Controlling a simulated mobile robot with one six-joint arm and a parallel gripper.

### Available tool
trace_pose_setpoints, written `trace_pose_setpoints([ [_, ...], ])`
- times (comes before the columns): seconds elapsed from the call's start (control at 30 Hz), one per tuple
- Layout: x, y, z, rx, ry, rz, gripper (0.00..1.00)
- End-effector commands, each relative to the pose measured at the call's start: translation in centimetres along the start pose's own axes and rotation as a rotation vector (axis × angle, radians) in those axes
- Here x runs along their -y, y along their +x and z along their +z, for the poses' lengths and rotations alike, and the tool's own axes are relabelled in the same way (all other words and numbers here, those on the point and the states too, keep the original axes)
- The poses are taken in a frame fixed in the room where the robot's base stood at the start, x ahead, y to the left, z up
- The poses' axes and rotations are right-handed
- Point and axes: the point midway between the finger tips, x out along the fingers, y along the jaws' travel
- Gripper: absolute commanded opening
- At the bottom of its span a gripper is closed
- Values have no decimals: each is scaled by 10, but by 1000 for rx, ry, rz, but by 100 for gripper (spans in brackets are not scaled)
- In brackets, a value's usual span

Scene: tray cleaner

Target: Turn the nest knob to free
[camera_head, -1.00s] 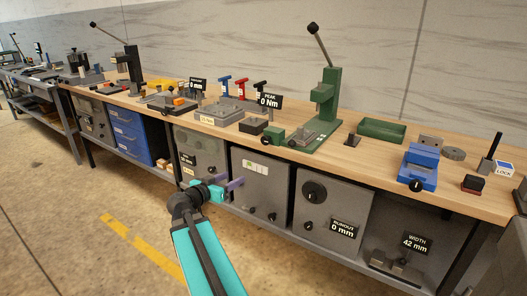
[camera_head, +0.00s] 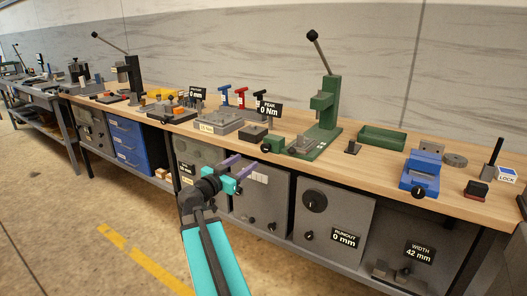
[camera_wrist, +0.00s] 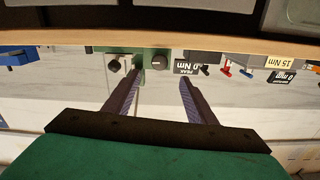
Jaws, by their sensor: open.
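A green press (camera_head: 325,108) stands on the bench with its long lever raised. At its left foot is a small green block with a dark round knob (camera_head: 267,148); a black knob on green also shows in the wrist view (camera_wrist: 114,65). I cannot read a label that marks it as the nest knob. My gripper (camera_head: 247,162) is in front of the bench, below and left of that knob, with its purple fingers apart and nothing between them. In the upside-down wrist view my gripper (camera_wrist: 160,78) points toward the bench, apart from the knob.
A dark block (camera_head: 253,134) and the PEAK sign (camera_head: 268,109) stand left of the press. A green tray (camera_head: 382,137) and a blue vise (camera_head: 419,176) are to its right. Grey cabinets (camera_head: 330,215) with knobs fill the space under the bench edge. The floor in front is clear.

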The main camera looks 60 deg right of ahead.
Motion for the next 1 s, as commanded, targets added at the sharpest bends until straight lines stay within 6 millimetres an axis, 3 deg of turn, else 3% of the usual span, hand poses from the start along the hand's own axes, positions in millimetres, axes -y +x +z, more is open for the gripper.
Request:
trace_pose_setpoints([
  [0.8,0,107,0,1,0,2,51],
  [1.0,0,123,0,0,0,1,51],
])
